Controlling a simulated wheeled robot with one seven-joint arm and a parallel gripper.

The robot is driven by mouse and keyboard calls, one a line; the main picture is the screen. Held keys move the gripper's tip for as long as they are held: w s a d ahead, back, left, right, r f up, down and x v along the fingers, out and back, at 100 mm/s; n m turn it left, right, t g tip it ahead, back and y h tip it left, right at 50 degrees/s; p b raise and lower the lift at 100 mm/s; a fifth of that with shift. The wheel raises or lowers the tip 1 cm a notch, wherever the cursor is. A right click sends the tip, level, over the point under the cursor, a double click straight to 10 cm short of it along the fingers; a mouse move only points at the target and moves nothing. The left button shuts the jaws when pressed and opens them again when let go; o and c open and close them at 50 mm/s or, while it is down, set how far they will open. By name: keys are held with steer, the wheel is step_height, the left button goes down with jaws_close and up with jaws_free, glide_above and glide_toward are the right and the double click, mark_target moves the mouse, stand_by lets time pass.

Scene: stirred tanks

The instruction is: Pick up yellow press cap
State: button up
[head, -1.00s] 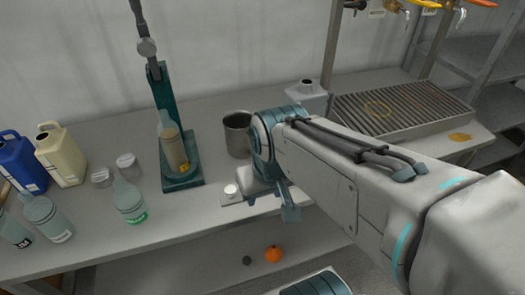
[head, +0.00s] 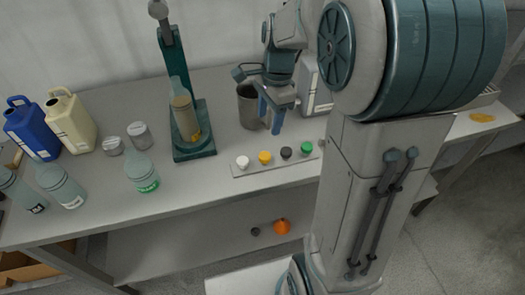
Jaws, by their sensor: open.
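The yellow press cap (head: 265,158) sits on a narrow grey strip (head: 244,171) near the table's front edge. It stands in a row between a white cap (head: 243,162) and a black cap (head: 286,153), with a green cap (head: 306,149) at the right end. My gripper (head: 272,124) is open and empty, pointing down above and behind the caps. It overlaps the right side of a grey metal beaker (head: 250,104) in the picture; whether they touch I cannot tell.
A teal press (head: 194,147) holding a bottle stands left of the beaker. Several bottles, two small jars, a blue jug (head: 33,128) and a cream jug (head: 70,122) stand further left. An orange round thing (head: 282,226) lies on the lower shelf. My arm hides the right side.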

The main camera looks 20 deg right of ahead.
glide_above(265, 156)
step_height(265, 156, down, 8)
steer(key=shift+w+d+r, duration=0.15)
steer(key=shift+f+p, duration=0.3)
steer(key=shift+f, duration=2.3)
steer(key=c, duration=1.1)
